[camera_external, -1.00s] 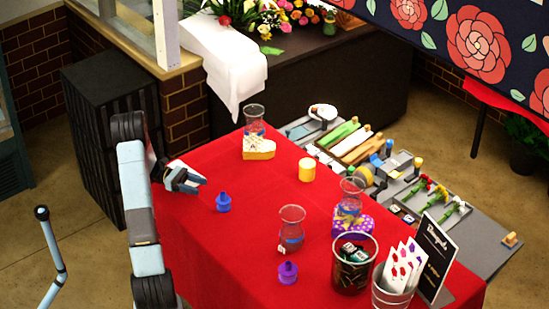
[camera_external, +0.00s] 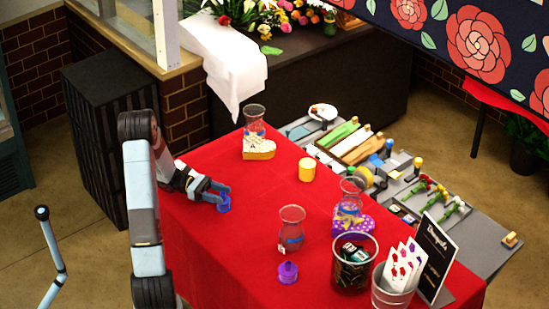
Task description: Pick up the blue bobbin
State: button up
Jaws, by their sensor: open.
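The blue bobbin (camera_external: 224,204) stands upright on the red-covered table, near its left side. My gripper (camera_external: 224,192) is low over the table, pointing right, with its fingertips at the top of the bobbin. The jaws are open; the fingers partly cover the bobbin's upper part. I cannot tell from this view whether the fingers touch it or are fully around it.
A purple bobbin (camera_external: 288,272) and a glass vase (camera_external: 291,232) stand to the right, nearer the front. A yellow cylinder (camera_external: 307,169) and a yellow-white box (camera_external: 258,148) stand farther back. The red table (camera_external: 245,240) is clear around the blue bobbin.

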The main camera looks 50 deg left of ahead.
aim_at(226, 197)
jog(key=x, duration=0.4)
jog(key=shift+s+f, duration=0.1)
jog(key=shift+s, duration=0.1)
grip_shut()
